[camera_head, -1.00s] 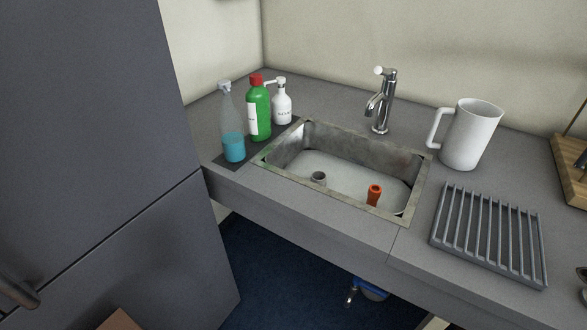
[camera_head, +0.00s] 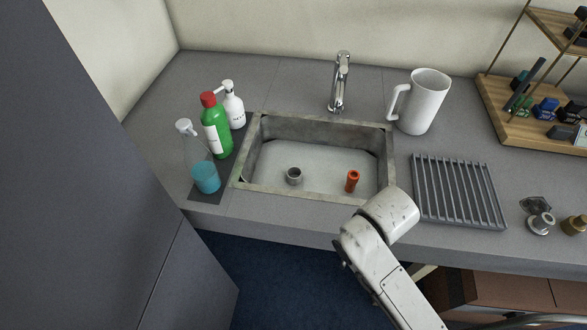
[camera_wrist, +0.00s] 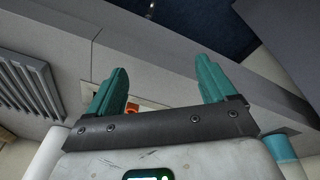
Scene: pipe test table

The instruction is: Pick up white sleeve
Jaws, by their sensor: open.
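I cannot make out a thing that is surely the white sleeve. In the head view, a short grey hollow piece (camera_head: 294,176) and an orange pipe piece (camera_head: 352,181) stand in the sink (camera_head: 320,165). A pale metallic fitting (camera_head: 541,223) lies on the counter right of the rack. My gripper (camera_wrist: 163,70) shows in the wrist view with its teal fingers apart and nothing between them. An orange piece (camera_wrist: 132,107) shows beyond the left finger, partly hidden by the gripper. In the head view only my white arm shows, at the sink's front right; the gripper is not visible there.
Bottles, one green (camera_head: 215,130), stand left of the sink. The faucet (camera_head: 341,80) rises behind it. A white pitcher (camera_head: 425,100) and a slatted rack (camera_head: 455,190) are right. A brass fitting (camera_head: 575,226) and a wooden shelf (camera_head: 530,120) stand farther right.

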